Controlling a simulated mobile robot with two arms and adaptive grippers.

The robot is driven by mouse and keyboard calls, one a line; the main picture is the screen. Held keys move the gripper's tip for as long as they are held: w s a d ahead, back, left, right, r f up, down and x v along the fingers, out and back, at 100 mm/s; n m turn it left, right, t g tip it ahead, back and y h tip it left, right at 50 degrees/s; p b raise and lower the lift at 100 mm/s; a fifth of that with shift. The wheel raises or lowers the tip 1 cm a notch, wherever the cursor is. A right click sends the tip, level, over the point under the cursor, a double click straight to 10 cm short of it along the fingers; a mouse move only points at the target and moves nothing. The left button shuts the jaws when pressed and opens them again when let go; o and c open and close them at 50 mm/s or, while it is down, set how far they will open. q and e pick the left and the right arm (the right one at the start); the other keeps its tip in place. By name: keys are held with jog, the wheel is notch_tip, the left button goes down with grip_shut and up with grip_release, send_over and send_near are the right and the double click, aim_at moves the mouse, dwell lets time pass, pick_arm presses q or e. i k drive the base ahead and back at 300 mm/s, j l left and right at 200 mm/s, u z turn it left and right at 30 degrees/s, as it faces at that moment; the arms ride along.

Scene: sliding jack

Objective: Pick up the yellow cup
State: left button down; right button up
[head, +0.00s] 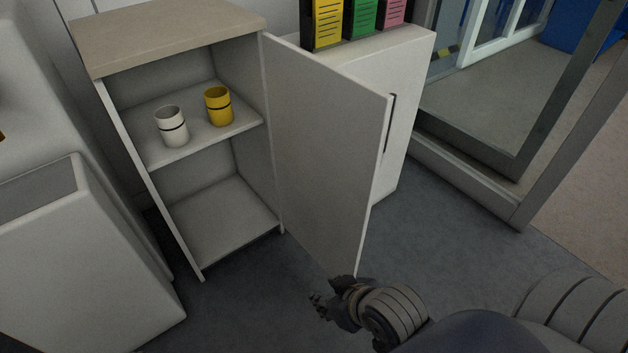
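The yellow cup (219,107) with a dark band stands upright on the upper shelf (201,139) of an open cabinet, towards the right. A white cup (171,127) with a dark band stands to its left, a little nearer the front edge. My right gripper (318,303) is low in front of the cabinet, below the bottom of the open door and well apart from both cups. Its fingers are small and dark, and I cannot make out their opening. My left gripper is not in view.
The cabinet door (328,150) is swung open to the right, between the shelf and a white unit (412,80) carrying coloured binders. The lower compartment (220,222) is empty. A white bin-like box (75,255) stands at the left. Grey floor (255,300) is clear in front.

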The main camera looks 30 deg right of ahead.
aim_at(217, 99)
jog(key=l+u, duration=0.2)
jog(key=l, duration=0.55)
jog(key=l+u, duration=0.25)
jog(key=l, duration=0.5)
jog(key=l+u, duration=0.2)
jog(key=l, duration=0.55)
jog(key=k+l+u, duration=0.2)
jog(key=l, duration=0.55)
jog(key=i, duration=0.1)
